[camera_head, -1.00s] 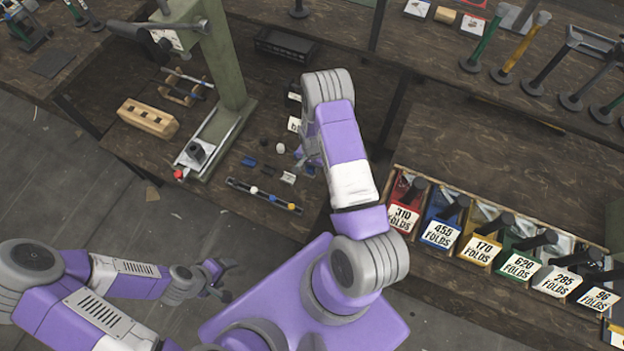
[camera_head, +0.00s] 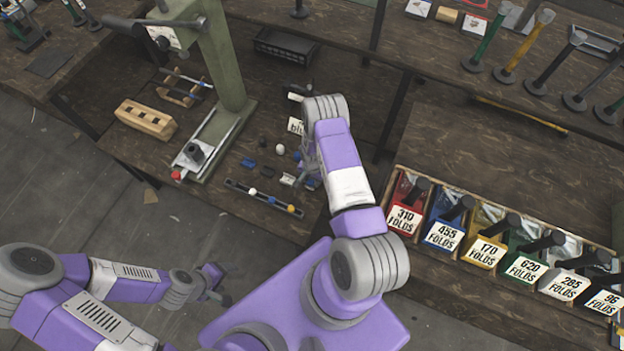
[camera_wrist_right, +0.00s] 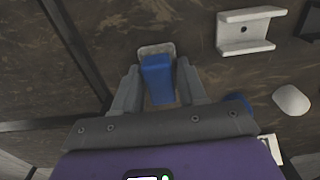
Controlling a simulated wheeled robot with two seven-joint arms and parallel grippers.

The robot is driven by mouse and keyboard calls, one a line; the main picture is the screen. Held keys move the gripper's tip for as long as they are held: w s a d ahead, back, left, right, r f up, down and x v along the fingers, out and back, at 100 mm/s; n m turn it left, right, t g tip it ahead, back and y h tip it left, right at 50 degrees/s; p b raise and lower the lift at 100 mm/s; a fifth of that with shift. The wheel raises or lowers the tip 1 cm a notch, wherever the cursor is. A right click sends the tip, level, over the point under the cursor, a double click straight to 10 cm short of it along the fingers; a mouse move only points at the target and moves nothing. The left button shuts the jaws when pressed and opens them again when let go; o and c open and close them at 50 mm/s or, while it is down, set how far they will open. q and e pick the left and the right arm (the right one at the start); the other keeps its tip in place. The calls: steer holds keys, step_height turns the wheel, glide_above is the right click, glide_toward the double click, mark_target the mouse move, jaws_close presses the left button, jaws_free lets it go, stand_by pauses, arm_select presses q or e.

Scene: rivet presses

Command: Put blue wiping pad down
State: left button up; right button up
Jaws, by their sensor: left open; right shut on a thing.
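The blue wiping pad (camera_wrist_right: 157,80) is between the two fingers of my right gripper (camera_wrist_right: 157,92) in the right wrist view, with a pale grey end beyond the blue part. The gripper is shut on it, low over the dark wooden bench (camera_wrist_right: 130,25). Whether the pad touches the bench I cannot tell. In the head view my right gripper (camera_head: 309,172) is by the bench's right side, partly hidden by my wrist, with a bit of blue (camera_head: 312,184) at it. My left gripper (camera_head: 215,284) is open and empty, over the floor in front of the bench.
Beside the right gripper lie a white bracket (camera_head: 287,179), a white rounded piece (camera_head: 280,149) and a small blue item (camera_head: 297,156). A dark strip (camera_head: 263,198) with coloured balls lies in front. The green press (camera_head: 225,60) stands left; labelled bins (camera_head: 442,232) stand right.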

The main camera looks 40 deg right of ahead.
steer(key=shift+f, duration=0.2)
steer(key=o, duration=1.1)
steer(key=shift+r, duration=0.1)
steer(key=shift+r, duration=0.3)
step_height(320, 180, up, 12)
steer(key=p, duration=0.3)
steer(key=s+a+r+n+y, duration=0.1)
steer(key=s+a+n, duration=0.2)
steer(key=a, duration=0.5)
steer(key=s+a+r+n+y, duration=0.1)
steer(key=s+a+r+n, duration=0.1)
steer(key=s+a, duration=0.4)
steer(key=s+a+r+n+y, duration=0.1)
steer(key=s+a+n, duration=0.4)
steer(key=a, duration=0.5)
steer(key=shift+s+a+r+t+y, duration=0.2)
steer(key=shift+a+r+t+y, duration=0.15)
steer(key=shift+y, duration=0.25)
